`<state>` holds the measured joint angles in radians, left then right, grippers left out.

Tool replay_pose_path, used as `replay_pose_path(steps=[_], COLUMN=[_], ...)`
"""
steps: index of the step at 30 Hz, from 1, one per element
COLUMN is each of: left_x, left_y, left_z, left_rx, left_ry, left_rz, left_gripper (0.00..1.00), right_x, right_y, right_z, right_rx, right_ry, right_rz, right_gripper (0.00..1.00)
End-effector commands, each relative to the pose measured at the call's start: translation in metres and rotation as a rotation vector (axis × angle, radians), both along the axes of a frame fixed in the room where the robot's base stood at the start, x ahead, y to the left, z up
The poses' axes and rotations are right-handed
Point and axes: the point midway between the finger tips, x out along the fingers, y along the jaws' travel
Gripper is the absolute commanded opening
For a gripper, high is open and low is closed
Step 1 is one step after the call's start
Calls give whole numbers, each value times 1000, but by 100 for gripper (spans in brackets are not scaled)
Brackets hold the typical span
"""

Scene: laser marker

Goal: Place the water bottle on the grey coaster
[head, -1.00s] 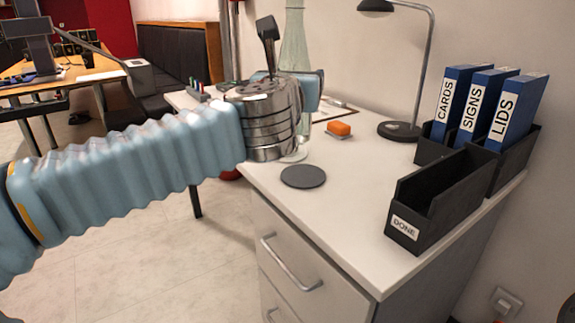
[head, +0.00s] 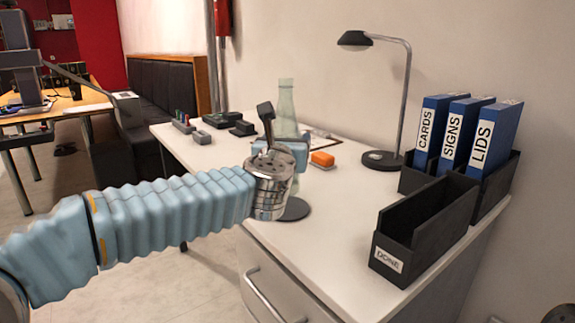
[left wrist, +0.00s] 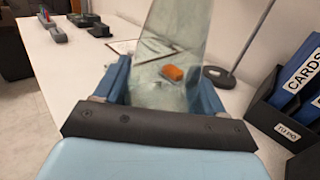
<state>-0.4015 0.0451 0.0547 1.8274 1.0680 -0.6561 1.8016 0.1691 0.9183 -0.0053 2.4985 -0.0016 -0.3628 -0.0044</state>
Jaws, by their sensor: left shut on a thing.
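The water bottle (head: 286,110) is clear, greenish glass and stands upright behind my left gripper (head: 287,150). In the left wrist view the bottle (left wrist: 165,70) is between the two blue fingers of my left gripper (left wrist: 172,90), which is shut on it. The grey coaster (head: 296,208) is a dark round disc near the front edge of the white desk, just below the gripper and partly hidden by the wrist. The bottle's base is mostly hidden behind the wrist, so I cannot tell whether it touches the coaster. My right gripper is not in view.
A black lamp (head: 381,160) stands at the back. An empty black tray marked DONE (head: 425,232) and blue binders (head: 484,135) are at right. Small dark items (head: 240,128) sit at back left.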

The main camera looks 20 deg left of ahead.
Motion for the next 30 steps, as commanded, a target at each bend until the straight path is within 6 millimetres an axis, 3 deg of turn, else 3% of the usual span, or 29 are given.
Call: replay_pose_path(steps=[5, 12, 26, 27, 30], left_x=[9, 13, 13, 14, 14], left_y=[2, 3, 3, 3, 3], left_z=[-10, -42, -49, -50, -49], left_rx=[0, 1, -2, -1, -1], left_ry=[-2, -3, -4, -1, -1], left_rz=[0, 0, 0, 0, 0], left_gripper=[12, 12, 12, 71, 87], right_x=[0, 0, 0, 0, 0], right_y=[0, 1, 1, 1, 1], right_z=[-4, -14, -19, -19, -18], right_rx=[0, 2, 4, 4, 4], right_ry=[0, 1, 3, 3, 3], right_rz=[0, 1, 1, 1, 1], right_gripper=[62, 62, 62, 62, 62])
